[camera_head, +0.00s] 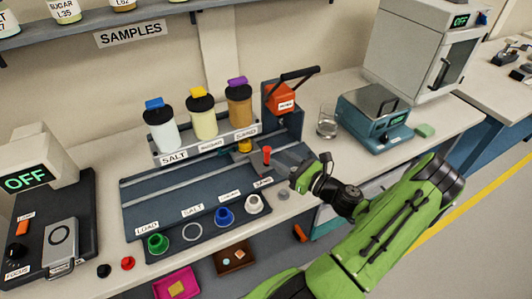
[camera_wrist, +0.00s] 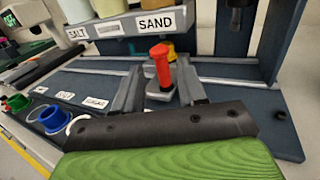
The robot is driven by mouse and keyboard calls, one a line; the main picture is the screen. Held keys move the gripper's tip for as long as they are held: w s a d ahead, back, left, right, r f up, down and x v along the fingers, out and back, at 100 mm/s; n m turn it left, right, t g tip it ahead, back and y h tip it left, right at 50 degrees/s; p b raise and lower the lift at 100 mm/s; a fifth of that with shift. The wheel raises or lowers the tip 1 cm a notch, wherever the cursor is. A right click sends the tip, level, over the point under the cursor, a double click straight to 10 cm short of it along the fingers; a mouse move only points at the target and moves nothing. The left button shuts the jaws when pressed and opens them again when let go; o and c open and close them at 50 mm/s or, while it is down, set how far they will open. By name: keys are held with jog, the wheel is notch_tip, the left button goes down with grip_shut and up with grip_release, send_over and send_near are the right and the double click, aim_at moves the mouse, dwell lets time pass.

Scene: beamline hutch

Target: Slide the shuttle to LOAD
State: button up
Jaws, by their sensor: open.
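The shuttle (camera_head: 258,163) is a small grey carriage with an upright red knob (camera_head: 267,153). It sits at the right end of the railed dark track (camera_head: 170,193), near the SAND label. The LOAD label (camera_head: 147,228) is at the track's left end. My gripper (camera_head: 287,160) is open, just right of the knob in the head view. In the wrist view, the fingers of my gripper (camera_wrist: 161,82) appear on either side of the knob (camera_wrist: 161,62), with the grey shuttle base (camera_wrist: 160,92) below. I cannot tell whether either finger touches it.
Jars over SALT, SUGAR and SAND labels stand on a rack (camera_head: 205,147) behind the track. A red-headed lever press (camera_head: 283,97) stands at the back right. The track left of the shuttle looks clear.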

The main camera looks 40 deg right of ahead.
aim_at(269, 153)
jog(key=w, duration=0.6)
jog(key=shift+w+a, duration=0.15)
jog(key=shift+a, duration=0.15)
grip_shut()
